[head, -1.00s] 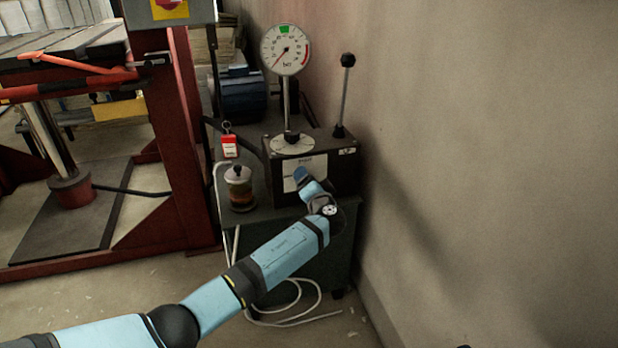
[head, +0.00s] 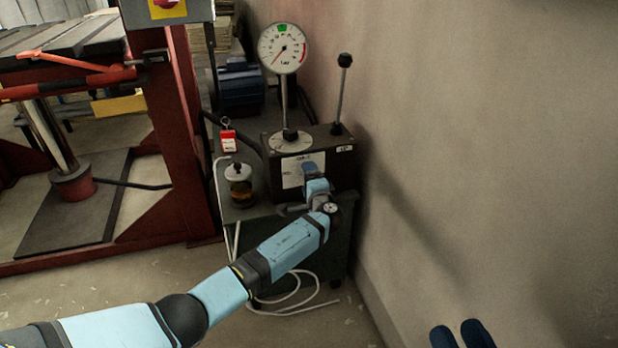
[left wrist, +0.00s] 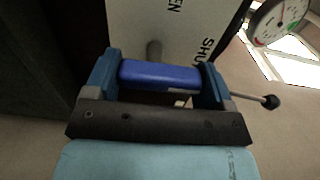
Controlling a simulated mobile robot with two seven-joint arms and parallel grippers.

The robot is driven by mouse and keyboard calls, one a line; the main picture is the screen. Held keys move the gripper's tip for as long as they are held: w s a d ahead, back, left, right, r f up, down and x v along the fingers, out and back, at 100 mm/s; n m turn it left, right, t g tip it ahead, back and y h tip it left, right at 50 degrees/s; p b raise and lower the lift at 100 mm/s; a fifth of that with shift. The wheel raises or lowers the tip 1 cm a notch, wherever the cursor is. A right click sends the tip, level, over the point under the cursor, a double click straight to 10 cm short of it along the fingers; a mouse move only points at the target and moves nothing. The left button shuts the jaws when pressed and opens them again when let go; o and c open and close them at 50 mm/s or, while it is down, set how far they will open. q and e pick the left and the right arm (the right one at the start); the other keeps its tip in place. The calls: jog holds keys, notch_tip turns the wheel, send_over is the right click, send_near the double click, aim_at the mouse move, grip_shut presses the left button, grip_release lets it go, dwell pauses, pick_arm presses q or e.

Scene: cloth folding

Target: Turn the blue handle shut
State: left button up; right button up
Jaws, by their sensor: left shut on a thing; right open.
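The blue handle (left wrist: 160,75) lies crosswise between the two blue fingers of my left gripper (left wrist: 160,82) in the left wrist view. The gripper is shut on it. Behind the handle is a white plate (left wrist: 165,25) with lettering, "SHU" and "EN" partly readable. In the head view my left gripper (head: 316,180) is at the front of the dark box (head: 345,170), and my arm hides much of the handle. My right gripper (head: 462,334) shows only as two blue fingertips, apart and empty, at the bottom right edge.
A pressure gauge (head: 284,49) and a black-knobbed lever (head: 341,95) rise from the box. A glass jar (head: 239,188) and a red tag (head: 228,141) are to its left. A red press frame (head: 180,140) stands left, a bare wall (head: 500,150) right.

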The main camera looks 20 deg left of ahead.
jog(key=shift+r, duration=0.1)
dwell(0.3)
pick_arm(q)
jog(key=o, duration=0.9)
jog(key=shift+s+d, duration=0.1)
jog(key=shift+p+v, duration=1.75)
jog(key=shift+v, duration=5.15)
pick_arm(e)
jog(key=shift+w+d+h, duration=0.1)
jog(key=shift+d+h, duration=0.5)
jog(key=shift+h, duration=0.1)
